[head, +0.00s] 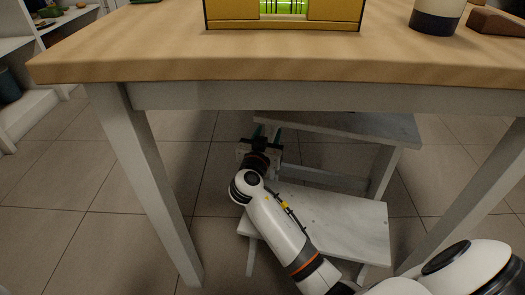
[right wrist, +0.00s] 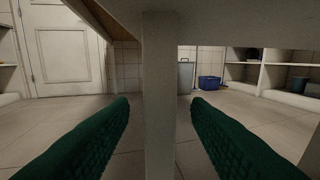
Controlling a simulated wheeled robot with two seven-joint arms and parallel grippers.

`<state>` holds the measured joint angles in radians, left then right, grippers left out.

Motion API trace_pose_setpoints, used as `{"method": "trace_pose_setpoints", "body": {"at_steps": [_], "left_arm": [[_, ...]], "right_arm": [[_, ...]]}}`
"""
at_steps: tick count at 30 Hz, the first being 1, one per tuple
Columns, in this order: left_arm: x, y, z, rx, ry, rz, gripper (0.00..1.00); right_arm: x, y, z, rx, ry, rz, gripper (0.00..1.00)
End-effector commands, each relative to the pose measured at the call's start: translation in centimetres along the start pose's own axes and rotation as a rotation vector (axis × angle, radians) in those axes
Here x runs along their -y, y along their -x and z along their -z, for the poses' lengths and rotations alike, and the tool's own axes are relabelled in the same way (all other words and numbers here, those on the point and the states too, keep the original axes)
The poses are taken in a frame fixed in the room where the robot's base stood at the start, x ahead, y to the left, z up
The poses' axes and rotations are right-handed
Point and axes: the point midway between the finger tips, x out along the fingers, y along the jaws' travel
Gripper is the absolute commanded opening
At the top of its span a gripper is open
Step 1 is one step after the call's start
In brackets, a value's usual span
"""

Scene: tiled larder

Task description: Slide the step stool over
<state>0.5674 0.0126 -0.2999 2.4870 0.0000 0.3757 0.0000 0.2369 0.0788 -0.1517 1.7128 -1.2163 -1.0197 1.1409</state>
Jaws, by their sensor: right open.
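The step stool (head: 335,222) is pale grey-white and has two steps. It stands under the wooden table, its upper step partly hidden by the table's edge. My right gripper (head: 268,132) reaches under the table to the stool's left side, near the end of the upper step. Its green fingers are open. In the right wrist view a pale upright post (right wrist: 159,95), which looks like a stool leg, stands in the gap between the fingers (right wrist: 160,108), with clear space on both sides. My left gripper is not in view.
The table (head: 160,60) has pale legs on the left (head: 150,180) and right (head: 475,195), flanking the stool. Tiled floor left of the stool is clear. Shelves (head: 40,105) stand at far left; a blue bin (right wrist: 209,83) is beyond.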

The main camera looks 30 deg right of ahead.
Motion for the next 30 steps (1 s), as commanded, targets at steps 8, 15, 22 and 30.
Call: {"method": "trace_pose_setpoints", "body": {"at_steps": [8, 15, 22, 30], "left_arm": [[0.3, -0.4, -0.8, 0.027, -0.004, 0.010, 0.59], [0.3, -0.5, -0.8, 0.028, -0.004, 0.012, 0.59], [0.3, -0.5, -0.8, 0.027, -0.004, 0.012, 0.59], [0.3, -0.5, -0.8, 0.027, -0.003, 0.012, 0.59]], "right_arm": [[0.0, -2.6, 0.1, 0.000, 0.001, 0.001, 0.44], [0.0, -2.8, 0.0, -0.001, 0.001, 0.000, 0.44], [0.0, -2.8, 0.0, -0.001, 0.001, 0.000, 0.21], [0.0, -2.8, 0.0, -0.001, 0.001, 0.000, 0.00]]}}
